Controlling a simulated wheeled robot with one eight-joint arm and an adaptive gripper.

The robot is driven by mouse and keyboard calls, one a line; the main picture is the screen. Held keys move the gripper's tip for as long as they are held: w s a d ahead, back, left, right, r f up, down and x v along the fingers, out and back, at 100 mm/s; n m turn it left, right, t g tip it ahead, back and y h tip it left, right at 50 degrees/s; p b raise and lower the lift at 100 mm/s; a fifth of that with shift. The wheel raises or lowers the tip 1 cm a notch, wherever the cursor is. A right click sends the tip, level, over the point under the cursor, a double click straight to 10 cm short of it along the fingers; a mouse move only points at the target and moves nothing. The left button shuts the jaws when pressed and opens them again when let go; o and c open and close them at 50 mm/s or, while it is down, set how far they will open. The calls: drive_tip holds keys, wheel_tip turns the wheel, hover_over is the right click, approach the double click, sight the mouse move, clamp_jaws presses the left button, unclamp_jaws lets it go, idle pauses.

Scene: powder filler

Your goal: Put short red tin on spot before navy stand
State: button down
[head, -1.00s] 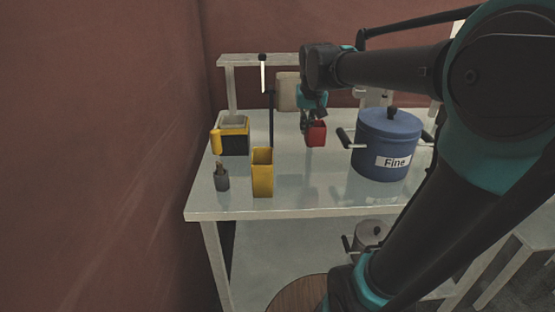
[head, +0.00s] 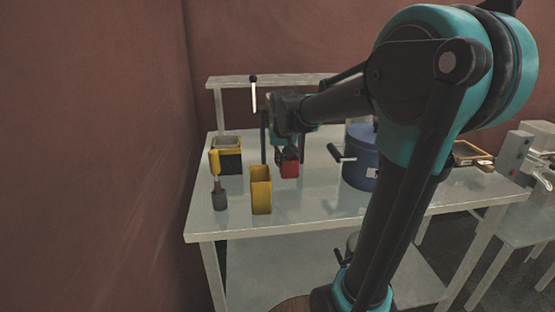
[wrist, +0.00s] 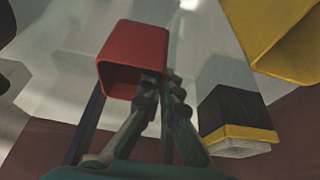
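The short red tin (head: 290,168) is at my gripper (head: 285,154), in front and right of the navy stand's upright (head: 263,136). In the wrist view, the fingertips of my gripper (wrist: 161,82) are closed at one wall of the red tin (wrist: 133,50), at its rim. The tin's open mouth faces the camera there. Dark navy bars (wrist: 88,124) show beside and behind the fingers. I cannot tell whether the tin's bottom touches the table. My arm hides part of the area right of the tin.
A tall yellow tin (head: 261,190) stands front left of the red tin. A yellow-and-black box (head: 226,157) and a yellow-handled grey tool (head: 219,195) stand further left. A blue pot (head: 358,165) with a side handle is on the right. The white table (head: 310,208) is clear in front.

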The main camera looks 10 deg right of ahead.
drive_tip(key=w, duration=0.8)
drive_tip(key=shift+d, duration=0.1)
drive_tip(key=shift+w+f, duration=0.15)
drive_tip(key=shift+w, duration=0.1)
drive_tip(key=shift+f, duration=1.6)
drive_tip(key=shift+f, duration=0.15)
drive_tip(key=c, duration=1.7)
unclamp_jaws()
drive_tip(key=v, duration=1.2)
drive_tip(key=shift+s, duration=0.1)
